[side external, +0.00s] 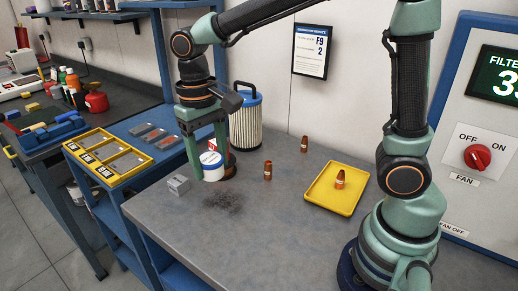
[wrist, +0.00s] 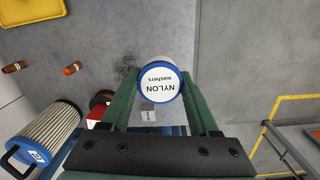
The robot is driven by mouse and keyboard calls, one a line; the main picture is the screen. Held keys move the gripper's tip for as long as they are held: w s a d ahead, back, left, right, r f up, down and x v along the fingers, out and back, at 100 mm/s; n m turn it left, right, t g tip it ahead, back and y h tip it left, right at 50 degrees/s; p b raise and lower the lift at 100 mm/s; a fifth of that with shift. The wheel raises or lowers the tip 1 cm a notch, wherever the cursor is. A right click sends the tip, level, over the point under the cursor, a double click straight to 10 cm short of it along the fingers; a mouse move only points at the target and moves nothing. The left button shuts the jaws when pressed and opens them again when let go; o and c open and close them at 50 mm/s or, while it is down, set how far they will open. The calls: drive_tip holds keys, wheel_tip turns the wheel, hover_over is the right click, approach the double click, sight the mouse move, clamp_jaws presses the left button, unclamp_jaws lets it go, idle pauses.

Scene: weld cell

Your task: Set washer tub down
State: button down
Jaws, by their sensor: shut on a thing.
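The washer tub (side external: 211,166) is a short white tub with a blue-rimmed lid. In the wrist view its lid (wrist: 161,86) faces the camera and reads "NYLON washers". My gripper (side external: 213,172) points down and is shut on the tub, with a green finger on each side; the fingers also show in the wrist view (wrist: 160,98). The tub appears upright at the left part of the grey bench (side external: 290,235). I cannot tell whether its bottom touches the bench or hangs just above it.
A filter cartridge (side external: 246,120) stands behind. Copper-coloured nozzles (side external: 268,170) stand to the right, one on a yellow tray (side external: 322,203). A dark smudge (side external: 222,200) marks clear bench in front.

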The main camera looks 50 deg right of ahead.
sight(221, 240)
wheel_tip(221, 240, down, 20)
drive_tip(key=shift+r, duration=0.15)
idle(0.3)
drive_tip(key=shift+c, duration=0.7)
unclamp_jaws()
wheel_tip(221, 240, up, 11)
drive_tip(key=s+d+r+n+t, duration=0.1)
drive_tip(key=s+d+r+t, duration=0.5)
drive_tip(key=d+r, duration=0.5)
drive_tip(key=shift+s+r+n, duration=0.15)
drive_tip(key=shift+r+n, duration=0.25)
drive_tip(key=shift+r, duration=0.65)
